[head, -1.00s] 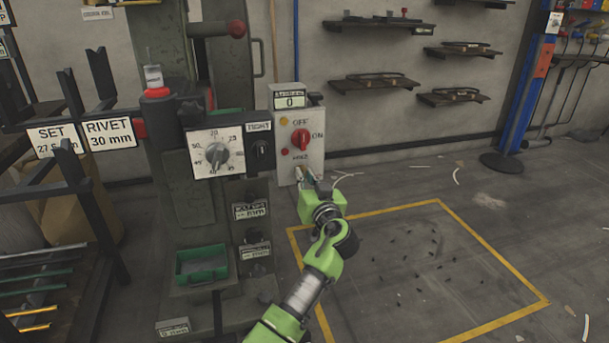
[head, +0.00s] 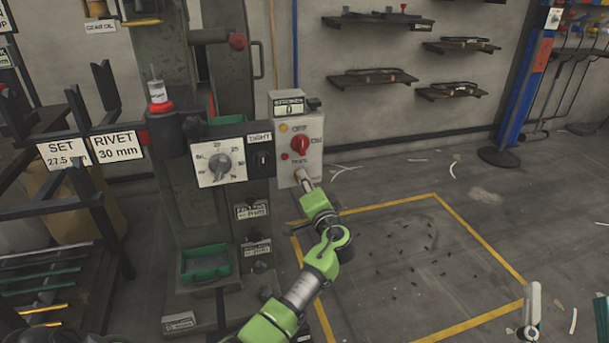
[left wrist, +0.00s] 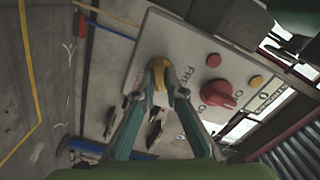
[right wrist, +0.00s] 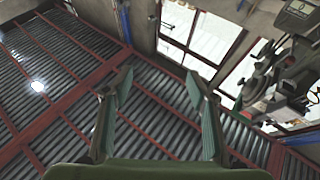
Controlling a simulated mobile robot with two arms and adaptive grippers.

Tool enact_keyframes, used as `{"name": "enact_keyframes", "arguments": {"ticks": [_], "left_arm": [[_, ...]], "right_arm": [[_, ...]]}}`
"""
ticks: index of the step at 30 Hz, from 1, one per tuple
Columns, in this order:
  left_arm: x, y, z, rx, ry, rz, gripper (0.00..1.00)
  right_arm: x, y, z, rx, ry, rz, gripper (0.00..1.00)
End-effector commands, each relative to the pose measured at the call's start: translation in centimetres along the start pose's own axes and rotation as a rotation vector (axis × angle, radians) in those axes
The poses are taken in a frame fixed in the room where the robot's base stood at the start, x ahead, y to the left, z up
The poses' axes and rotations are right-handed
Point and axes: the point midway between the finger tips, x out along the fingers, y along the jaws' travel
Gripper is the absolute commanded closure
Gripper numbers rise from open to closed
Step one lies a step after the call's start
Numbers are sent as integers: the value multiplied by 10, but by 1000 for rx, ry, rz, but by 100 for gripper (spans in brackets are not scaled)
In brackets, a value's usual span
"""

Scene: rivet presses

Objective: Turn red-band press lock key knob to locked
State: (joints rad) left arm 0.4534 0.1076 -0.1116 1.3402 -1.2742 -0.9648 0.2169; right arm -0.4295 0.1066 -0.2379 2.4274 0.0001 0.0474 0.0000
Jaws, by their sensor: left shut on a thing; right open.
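The brass-coloured lock key knob (left wrist: 158,68) sits on the same panel face, beside the word FREE. My left gripper (head: 304,182) is shut on this knob, one finger on each side (left wrist: 160,90). The fingers hide part of it. My right gripper (head: 567,305) is open and empty at the lower right.
A dial plate (head: 219,163) and a black TIGHT switch (head: 262,158) sit left of the box. A green tray (head: 205,264) is low on the press. A black rack (head: 75,150) stands at the left. Yellow lines mark open floor (head: 420,250) at the right.

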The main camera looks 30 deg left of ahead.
Motion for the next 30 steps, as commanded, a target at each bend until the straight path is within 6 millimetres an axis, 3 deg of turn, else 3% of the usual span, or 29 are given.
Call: {"name": "enact_keyframes", "arguments": {"ticks": [9,15,22,30], "left_arm": [[-1,0,0,264,-1,3,100],[-1,1,0,383,-1,3,100],[-1,3,1,463,0,3,100],[-1,4,1,491,0,3,100]], "right_arm": [[-26,12,89,-14,-459,25,47],[-56,19,126,-17,-673,38,47],[-81,22,147,-18,-817,47,47],[-91,23,155,-18,-870,50,47]]}}
